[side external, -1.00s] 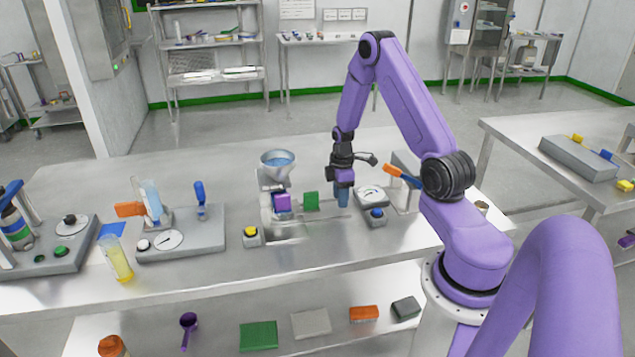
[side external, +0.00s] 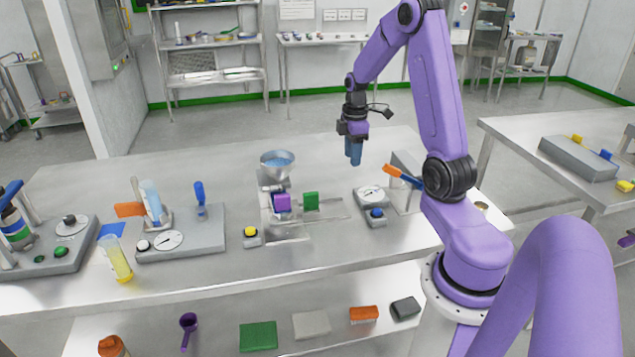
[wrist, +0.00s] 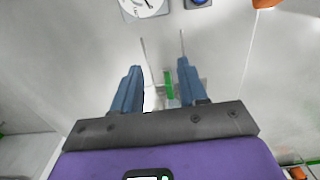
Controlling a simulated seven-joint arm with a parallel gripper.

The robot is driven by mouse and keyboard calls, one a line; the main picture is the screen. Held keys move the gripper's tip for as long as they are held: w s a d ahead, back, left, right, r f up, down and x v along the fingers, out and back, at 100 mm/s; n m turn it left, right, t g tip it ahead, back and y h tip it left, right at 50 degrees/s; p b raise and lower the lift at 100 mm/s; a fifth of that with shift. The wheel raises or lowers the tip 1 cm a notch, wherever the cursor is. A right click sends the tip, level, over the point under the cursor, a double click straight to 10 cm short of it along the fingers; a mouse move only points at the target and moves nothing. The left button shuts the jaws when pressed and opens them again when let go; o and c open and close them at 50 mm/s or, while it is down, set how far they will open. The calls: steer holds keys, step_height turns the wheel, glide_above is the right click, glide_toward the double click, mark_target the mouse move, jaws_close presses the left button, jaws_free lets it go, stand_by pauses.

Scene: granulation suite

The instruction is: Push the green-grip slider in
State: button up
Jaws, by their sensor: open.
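The slider's green grip (side external: 311,201) is an upright green block on a pale metal track beside the hopper unit. A short gap separates it from a purple block (side external: 283,203) on the unit. In the wrist view the green grip (wrist: 168,83) shows between my fingers, farther off, with thin rails nearby. My gripper (side external: 354,160) has blue fingers pointing down, above and to the right of the green grip in the side view. In the wrist view my gripper (wrist: 160,67) is open, with nothing between its fingertips. It does not touch the slider.
A funnel hopper (side external: 277,163) with blue contents rises left of the grip. A yellow-button box (side external: 251,236) stands in front. A dial box (side external: 371,196), a blue-button box (side external: 376,218) and an orange-handled lever (side external: 392,171) stand to the right. The steel table behind is clear.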

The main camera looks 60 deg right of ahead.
steer(key=w+a+r, duration=0.1)
steer(key=a+r, duration=0.4)
steer(key=a, duration=0.7)
steer(key=s+a+r+n, duration=0.1)
steer(key=s+a, duration=0.2)
steer(key=a, duration=0.4)
steer(key=s+a+r+n, duration=0.1)
steer(key=s+a, duration=0.2)
steer(key=a, duration=0.5)
steer(key=shift+s, duration=0.1)
steer(key=s+a, duration=0.3)
steer(key=s, duration=0.5)
steer(key=s+a+n, duration=0.1)
steer(key=s+a, duration=0.2)
steer(key=s, duration=0.4)
steer(key=shift+s+a+r+n, duration=0.25)
steer(key=shift+s+a+n, duration=0.05)
steer(key=shift+s+a, duration=0.1)
